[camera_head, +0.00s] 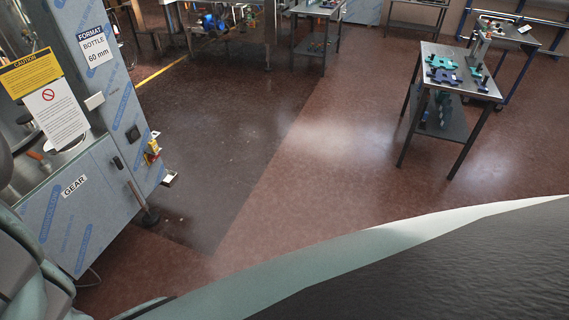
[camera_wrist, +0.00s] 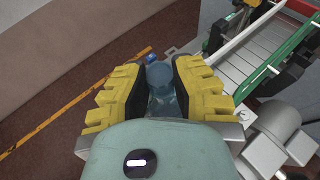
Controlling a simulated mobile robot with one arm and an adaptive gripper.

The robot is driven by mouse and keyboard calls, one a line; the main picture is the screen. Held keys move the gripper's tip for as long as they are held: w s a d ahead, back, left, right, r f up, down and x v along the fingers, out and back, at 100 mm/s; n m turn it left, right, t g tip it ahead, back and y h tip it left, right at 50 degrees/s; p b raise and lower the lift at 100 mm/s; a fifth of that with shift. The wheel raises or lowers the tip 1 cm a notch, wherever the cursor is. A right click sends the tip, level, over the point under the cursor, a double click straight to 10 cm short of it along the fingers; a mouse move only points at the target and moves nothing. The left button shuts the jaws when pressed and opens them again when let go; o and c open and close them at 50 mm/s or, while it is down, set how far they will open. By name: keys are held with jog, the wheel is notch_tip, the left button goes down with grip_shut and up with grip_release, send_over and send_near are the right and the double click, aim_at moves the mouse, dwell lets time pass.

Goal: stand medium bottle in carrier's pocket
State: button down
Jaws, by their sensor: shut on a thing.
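My gripper (camera_wrist: 151,95) shows in the wrist view, with its yellow, blocky fingers closed on both sides of a translucent bluish bottle (camera_wrist: 160,78). The bottle's lower part is hidden between the fingers and behind the gripper body. A small blue part (camera_wrist: 151,58) shows close beside the bottle's visible end; I cannot tell whether it belongs to it. I cannot pick out the carrier or its pocket for certain in either view. My gripper and the bottle are not seen in the head view.
In the wrist view, a conveyor (camera_wrist: 237,68) with green and white rails lies to the right, close to the gripper. In the head view, a film-wrapped machine (camera_head: 92,207) stands left. A metal table (camera_head: 449,61) with teal and blue parts stands right. The floor between is clear.

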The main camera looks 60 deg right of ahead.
jog(key=shift+f, duration=0.2)
jog(key=c, duration=0.9)
grip_release()
jog(key=shift+c, duration=0.2)
jog(key=shift+d+r, duration=0.15)
jog(key=shift+r, duration=0.1)
jog(key=b+v, duration=0.3)
jog(key=v, duration=0.8)
jog(key=shift+d, duration=0.4)
jog(key=shift+r, duration=0.1)
